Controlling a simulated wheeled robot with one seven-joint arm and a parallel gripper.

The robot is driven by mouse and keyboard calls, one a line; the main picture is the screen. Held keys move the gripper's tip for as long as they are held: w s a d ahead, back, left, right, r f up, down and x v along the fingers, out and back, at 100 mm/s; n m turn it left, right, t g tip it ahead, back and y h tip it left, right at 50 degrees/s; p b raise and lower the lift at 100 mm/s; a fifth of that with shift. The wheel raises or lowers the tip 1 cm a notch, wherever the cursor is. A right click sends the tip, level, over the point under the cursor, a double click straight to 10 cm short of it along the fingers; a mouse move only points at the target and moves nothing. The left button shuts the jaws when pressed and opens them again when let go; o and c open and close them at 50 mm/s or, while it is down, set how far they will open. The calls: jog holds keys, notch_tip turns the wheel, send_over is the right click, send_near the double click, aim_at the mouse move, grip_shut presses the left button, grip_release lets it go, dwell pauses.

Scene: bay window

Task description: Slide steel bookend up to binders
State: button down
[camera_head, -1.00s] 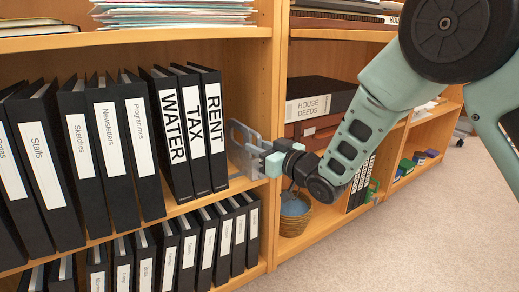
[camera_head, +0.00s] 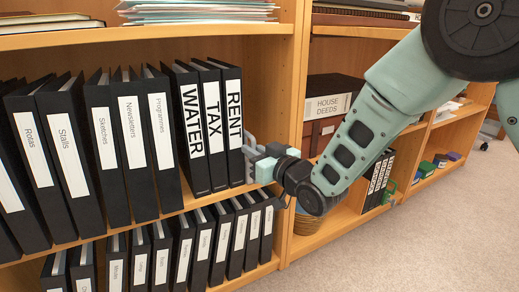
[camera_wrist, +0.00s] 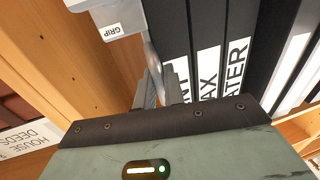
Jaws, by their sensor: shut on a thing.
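The grey steel bookend (camera_head: 251,143) stands on the upper binder shelf, just right of the black RENT binder (camera_head: 234,120). Most of it is hidden by that binder and my gripper in the head view. In the wrist view the bookend (camera_wrist: 112,18) shows a pale plate with a GRIP label. My gripper (camera_head: 262,166) is shut on the bookend; its fingers (camera_wrist: 160,88) close on the upright edge in the wrist view. The bookend is right beside the RENT binder; I cannot tell whether they touch. The TAX (camera_head: 213,120) and WATER (camera_head: 192,120) binders stand left of RENT.
More black binders fill the shelf to the left and the shelf below. A HOUSE DEEDS box (camera_head: 327,106) and a basket (camera_head: 306,222) sit in the right bay.

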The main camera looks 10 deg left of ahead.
jog(key=shift+s+a, duration=0.2)
jog(key=c, duration=1.6)
grip_release()
jog(key=shift+c, duration=0.2)
jog(key=shift+d, duration=0.1)
jog(key=shift+s+d, duration=0.2)
jog(key=p+v, duration=0.4)
jog(key=v, duration=1.2)
jog(key=shift+s+d, duration=0.25)
jog(key=shift+r, duration=0.1)
